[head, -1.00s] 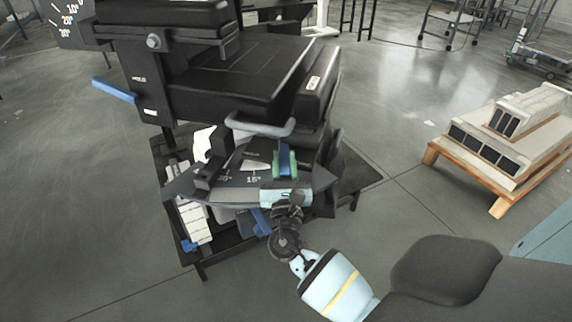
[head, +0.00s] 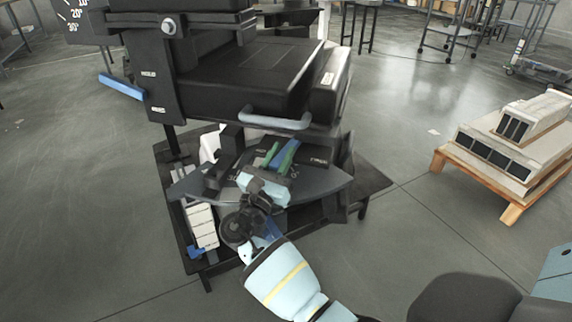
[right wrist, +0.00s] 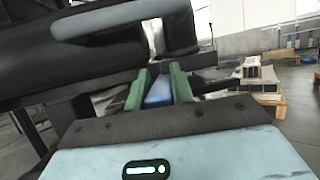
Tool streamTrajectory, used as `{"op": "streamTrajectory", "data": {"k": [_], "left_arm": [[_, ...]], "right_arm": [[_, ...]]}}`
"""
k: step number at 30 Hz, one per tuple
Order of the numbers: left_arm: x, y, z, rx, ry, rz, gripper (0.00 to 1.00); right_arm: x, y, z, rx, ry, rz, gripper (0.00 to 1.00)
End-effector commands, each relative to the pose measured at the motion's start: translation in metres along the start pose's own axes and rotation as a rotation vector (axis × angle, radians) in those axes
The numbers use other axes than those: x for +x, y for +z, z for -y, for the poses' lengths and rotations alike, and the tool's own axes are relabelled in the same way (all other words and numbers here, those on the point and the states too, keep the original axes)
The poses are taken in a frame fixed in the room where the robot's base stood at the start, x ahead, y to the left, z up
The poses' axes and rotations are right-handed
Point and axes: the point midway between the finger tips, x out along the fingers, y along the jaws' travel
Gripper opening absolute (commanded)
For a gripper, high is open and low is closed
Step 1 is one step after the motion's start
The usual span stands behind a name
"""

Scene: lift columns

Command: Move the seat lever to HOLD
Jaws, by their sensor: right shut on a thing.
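The blue seat lever (head: 286,153) rises over a dark grey angle panel (head: 322,186) below the black seat cushion (head: 250,78). My right gripper (head: 281,155) has green fingers shut on the lever, one on each side of it. In the right wrist view the lever (right wrist: 158,91) shows between the two green fingers (right wrist: 159,88). The gripper body covers part of the panel and the lever's lower end. My left gripper is not in view.
A grey bar handle (head: 275,121) runs along the seat's front edge, just above the lever. A blue lever (head: 121,87) juts out at the seat's left. A wooden pallet with pale boxes (head: 508,185) stands at the right. The floor between is clear.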

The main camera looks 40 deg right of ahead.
Motion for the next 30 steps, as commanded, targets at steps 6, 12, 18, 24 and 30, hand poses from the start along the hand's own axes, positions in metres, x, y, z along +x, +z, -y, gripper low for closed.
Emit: {"op": "streamTrajectory", "data": {"k": [6,12,18,24,30], "left_arm": [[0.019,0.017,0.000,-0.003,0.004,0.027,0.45],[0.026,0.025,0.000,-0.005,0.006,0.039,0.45],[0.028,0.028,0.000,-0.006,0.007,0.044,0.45],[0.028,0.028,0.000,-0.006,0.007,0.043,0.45],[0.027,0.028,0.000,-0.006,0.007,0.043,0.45]], "right_arm": [[-0.001,-0.004,-0.013,-0.049,-0.117,0.000,0.00],[0.001,-0.002,-0.018,-0.075,-0.179,0.002,0.00],[0.002,-0.001,-0.020,-0.085,-0.204,0.002,0.00],[0.003,0.000,-0.020,-0.087,-0.207,0.002,0.00],[0.003,0.000,-0.020,-0.087,-0.207,0.002,0.28]]}}
